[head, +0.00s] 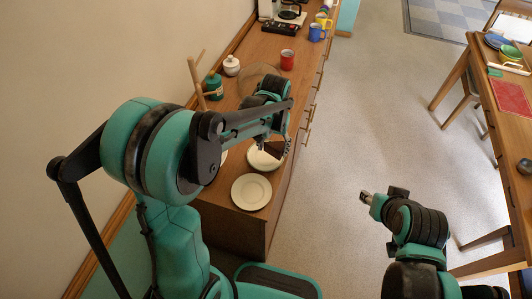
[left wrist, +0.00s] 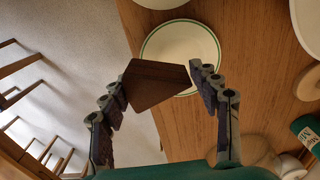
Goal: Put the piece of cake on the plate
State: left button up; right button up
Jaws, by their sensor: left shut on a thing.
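The piece of cake (head: 272,149) is a dark brown wedge. My left gripper (head: 283,147) is shut on it, and in the left wrist view the cake (left wrist: 155,84) sits between the two fingers. Behind the cake in that view lies a white plate with a green rim (left wrist: 181,48). In the head view the cake overlaps a white plate (head: 262,161), partly hidden; I cannot tell the exact height between them. Another white plate (head: 251,192) lies nearer, empty. My right gripper (head: 367,197) is over the floor, away from the counter, too small to tell its jaws.
The wooden counter (head: 262,55) holds a red mug (head: 287,60), a white lidded jar (head: 231,65), a green jar (head: 214,86), a wooden rack (head: 197,82) and a blue mug (head: 316,33). A table (head: 512,120) stands at the right. The floor between is clear.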

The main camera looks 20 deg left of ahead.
aim_at(266, 157)
pick_arm(q)
jog(key=shift+w+a+f, duration=0.4)
jog(key=shift+a+f, duration=0.1)
jog(key=shift+a, duration=0.1)
jog(key=shift+w+a+f, duration=0.35)
jog(key=shift+a+f, duration=0.1)
jog(key=shift+a, duration=0.15)
jog(key=shift+w+a+f+b, duration=0.15)
jog(key=shift+a+f+b, duration=0.15)
jog(key=shift+a+b, duration=0.05)
notch_tip(266, 157, down, 4)
jog(key=shift+r+b, duration=0.1)
jog(key=shift+b, duration=0.6)
jog(key=shift+r, duration=0.1)
jog(key=shift+o, duration=1.4)
jog(key=shift+f, duration=0.2)
jog(key=o, duration=0.4)
jog(key=shift+r, duration=0.1)
